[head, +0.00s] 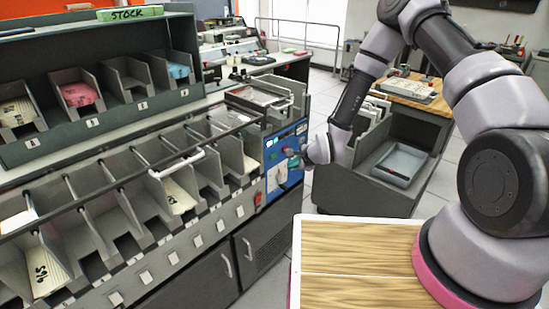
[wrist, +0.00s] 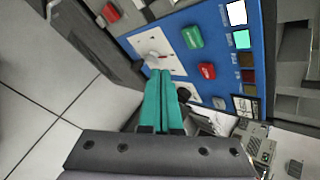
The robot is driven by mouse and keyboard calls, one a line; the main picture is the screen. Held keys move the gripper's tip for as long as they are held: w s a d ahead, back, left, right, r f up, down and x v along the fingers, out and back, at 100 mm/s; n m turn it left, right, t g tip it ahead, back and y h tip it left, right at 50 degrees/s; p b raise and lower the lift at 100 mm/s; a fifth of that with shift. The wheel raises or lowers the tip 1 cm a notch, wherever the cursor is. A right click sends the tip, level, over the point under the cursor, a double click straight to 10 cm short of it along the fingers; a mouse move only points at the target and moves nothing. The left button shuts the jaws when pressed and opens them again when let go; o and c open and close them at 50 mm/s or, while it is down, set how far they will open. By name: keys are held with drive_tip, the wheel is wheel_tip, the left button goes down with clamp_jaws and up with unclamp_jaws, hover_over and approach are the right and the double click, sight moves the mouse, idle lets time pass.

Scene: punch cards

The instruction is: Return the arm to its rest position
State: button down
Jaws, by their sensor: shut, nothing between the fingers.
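My gripper (wrist: 163,75) shows in the wrist view with its two teal fingers together and nothing between them. The fingers point at a blue control panel (wrist: 208,25) and overlap a white plate with a knob on it. I cannot tell whether the fingertips touch the panel. In the head view my arm reaches from the right, over the wooden top, toward the blue panel (head: 280,140) at the end of the sorting machine. The gripper's fingers are hard to make out there.
The grey sorter (head: 130,200) with card pockets fills the left. Its stock shelf (head: 100,125) stands behind. A grey cart with a blue-grey tray (head: 400,163) stands beyond my arm. The wooden top (head: 350,265) is clear. Tiled floor (wrist: 40,100) is open beside the panel.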

idle(0.4)
drive_tip(key=w+d+r+n+h, duration=0.15)
drive_tip(key=d+r, duration=0.25)
drive_tip(key=r, duration=0.4)
drive_tip(key=w+d+r+n, duration=0.2)
drive_tip(key=w+d+r, duration=0.1)
drive_tip(key=r, duration=0.4)
drive_tip(key=s+d+r+n+h, duration=0.1)
drive_tip(key=s+d+r+n, duration=0.1)
drive_tip(key=d+r, duration=0.5)
drive_tip(key=s+d+r+n+h, duration=0.1)
drive_tip(key=s+d+r+n, duration=0.15)
drive_tip(key=r, duration=0.85)
drive_tip(key=s+d+r+n, duration=0.1)
drive_tip(key=s+d+r, duration=0.3)
drive_tip(key=s+r, duration=0.4)
drive_tip(key=s+d+r+n, duration=0.2)
drive_tip(key=s+d+r, duration=0.3)
drive_tip(key=s, duration=1.2)
wheel_tip(320, 180, up, 4)
drive_tip(key=shift+s+n, duration=0.2)
drive_tip(key=shift+n, duration=0.1)
